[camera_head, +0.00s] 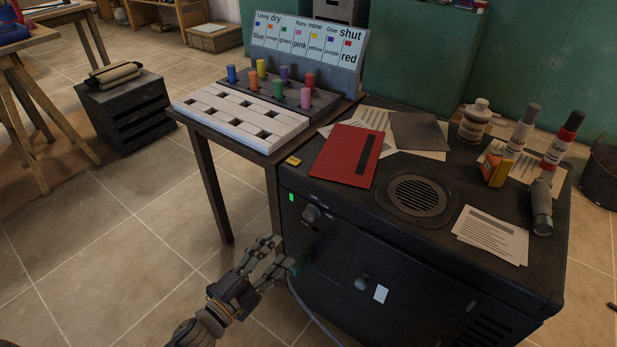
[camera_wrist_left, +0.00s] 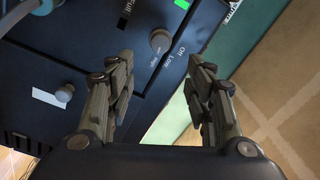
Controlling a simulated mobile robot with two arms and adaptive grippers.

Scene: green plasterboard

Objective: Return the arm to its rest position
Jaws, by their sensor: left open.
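My left gripper (camera_head: 273,262) is open and empty in front of the black cabinet (camera_head: 390,262), low near its left front corner. In the left wrist view its two fingers (camera_wrist_left: 165,85) stand apart with nothing between them. A round knob (camera_head: 311,213) on the cabinet front is just above and right of the gripper; the knob also shows in the left wrist view (camera_wrist_left: 160,40), beside lettering that reads Off and Low. A green light (camera_head: 291,197) is lit near the cabinet's top left. My right gripper is not in view.
A cable (camera_head: 308,308) hangs at the cabinet front beside my gripper. A second knob (camera_head: 362,283) and a white label (camera_head: 381,293) are lower right. A table with a white slotted block (camera_head: 240,114) and several coloured pegs stands left of the cabinet. The tiled floor (camera_head: 110,250) at left is clear.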

